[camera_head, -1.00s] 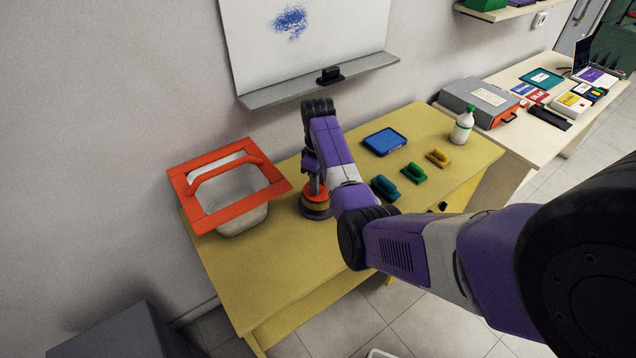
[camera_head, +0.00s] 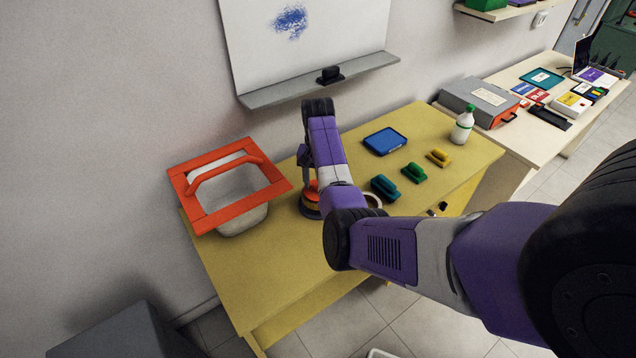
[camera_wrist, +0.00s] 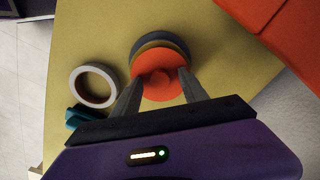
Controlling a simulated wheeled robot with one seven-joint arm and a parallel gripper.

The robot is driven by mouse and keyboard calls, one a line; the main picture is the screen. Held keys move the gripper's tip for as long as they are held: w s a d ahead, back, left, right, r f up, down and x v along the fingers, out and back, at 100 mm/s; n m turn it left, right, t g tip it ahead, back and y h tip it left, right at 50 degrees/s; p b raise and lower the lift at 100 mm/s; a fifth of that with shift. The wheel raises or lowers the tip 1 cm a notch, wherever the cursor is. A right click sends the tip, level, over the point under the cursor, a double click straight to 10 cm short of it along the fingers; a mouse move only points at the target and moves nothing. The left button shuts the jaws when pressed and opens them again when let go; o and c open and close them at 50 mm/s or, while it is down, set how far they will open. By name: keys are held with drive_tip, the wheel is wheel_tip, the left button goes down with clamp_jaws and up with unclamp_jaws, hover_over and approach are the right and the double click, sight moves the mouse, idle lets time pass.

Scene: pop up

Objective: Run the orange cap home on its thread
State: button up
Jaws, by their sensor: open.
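The orange cap (camera_wrist: 160,78) sits over a round body with a tan and dark grey rim (camera_wrist: 158,40) on the yellow table. In the wrist view my gripper (camera_wrist: 154,76) is open, its two grey fingers reaching over the near half of the cap, one at each side. Whether the fingers touch the cap I cannot tell. In the head view the cap (camera_head: 309,192) shows only partly behind my arm, and the dark base shows below it. The thread is hidden under the cap.
A white tape ring (camera_wrist: 93,85) lies left of the cap in the wrist view. An orange-rimmed bin (camera_head: 232,222) stands at the left. Teal, green and yellow handled blocks (camera_head: 413,173), a blue tray (camera_head: 384,141) and a white bottle (camera_head: 463,125) stand to the right.

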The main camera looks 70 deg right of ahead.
wheel_tip(320, 180, up, 8)
drive_tip(key=shift+f+b, duration=0.15)
drive_tip(key=shift+b, duration=0.45)
drive_tip(key=w+d+r+n+t+h, duration=0.2)
drive_tip(key=w+d+r+t+h, duration=0.3)
drive_tip(key=d, duration=0.4)
drive_tip(key=s+a+n+t+h+b, duration=0.1)
drive_tip(key=s+a+n+t, duration=0.15)
drive_tip(key=a, duration=0.75)
drive_tip(key=s+a+f+n+t+h+b, duration=0.1)
drive_tip(key=a+n+t, duration=0.3)
drive_tip(key=a, duration=0.6)
drive_tip(key=s+a+n+t, duration=0.1)
drive_tip(key=a+n+t, duration=0.25)
drive_tip(key=a, duration=0.65)
drive_tip(key=s+a+r+n+t+y+b, duration=0.2)
drive_tip(key=s+a+r+n+y, duration=0.15)
drive_tip(key=s+a, duration=1.2)
drive_tip(key=s+a+f+g+y, duration=0.2)
drive_tip(key=s+a+f+y, duration=0.1)
drive_tip(key=s+a, duration=0.3)
drive_tip(key=shift+s+f, duration=0.25)
drive_tip(key=shift+s, duration=0.6)
